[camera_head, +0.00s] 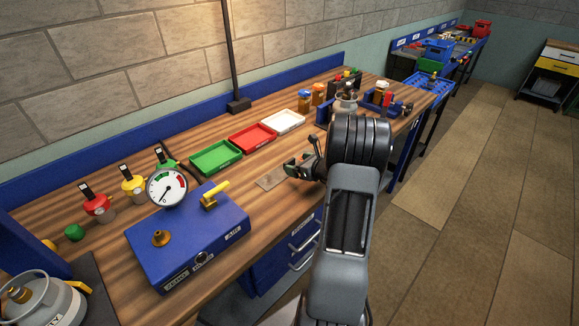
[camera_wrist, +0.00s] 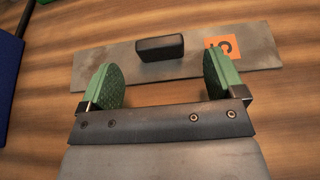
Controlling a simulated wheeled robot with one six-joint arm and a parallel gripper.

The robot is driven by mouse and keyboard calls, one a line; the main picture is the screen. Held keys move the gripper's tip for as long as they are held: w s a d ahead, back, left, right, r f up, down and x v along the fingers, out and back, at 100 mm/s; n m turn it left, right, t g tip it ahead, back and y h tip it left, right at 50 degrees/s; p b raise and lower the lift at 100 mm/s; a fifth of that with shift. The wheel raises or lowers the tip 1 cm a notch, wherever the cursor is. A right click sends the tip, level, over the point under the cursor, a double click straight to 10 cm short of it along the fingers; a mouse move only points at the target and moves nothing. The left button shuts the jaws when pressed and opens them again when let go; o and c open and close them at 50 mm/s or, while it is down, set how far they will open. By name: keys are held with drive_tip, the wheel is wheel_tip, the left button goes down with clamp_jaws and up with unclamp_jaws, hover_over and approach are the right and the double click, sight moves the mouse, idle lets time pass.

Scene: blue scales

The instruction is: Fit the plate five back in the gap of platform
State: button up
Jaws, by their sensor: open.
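Plate five (camera_wrist: 194,62) is a flat grey metal strip with a black block handle (camera_wrist: 160,47) and an orange label (camera_wrist: 221,46) with a dark numeral. It lies flat on the wooden bench; in the head view it is the pale strip (camera_head: 270,181) just left of my gripper (camera_head: 303,168). In the wrist view my gripper (camera_wrist: 163,87) is open, its green pads spread wider than the handle. The pads reach over the plate's near edge, with the handle centred ahead between them. I see no clear platform gap in either view.
A blue box (camera_head: 210,240) with a gauge and yellow lever stands left of the plate. Green (camera_head: 216,157), red (camera_head: 253,137) and white (camera_head: 284,122) trays lie behind it. Bottles and tools crowd the bench's far end. Bare wood surrounds the plate.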

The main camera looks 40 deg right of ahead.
sight(291, 161)
drive_tip(key=shift+p+x, duration=0.4)
drive_tip(key=shift+x, duration=1.8)
drive_tip(key=shift+c, duration=0.4)
drive_tip(key=c, duration=1.1)
drive_tip(key=shift+c, duration=0.2)
drive_tip(key=shift+r, duration=0.15)
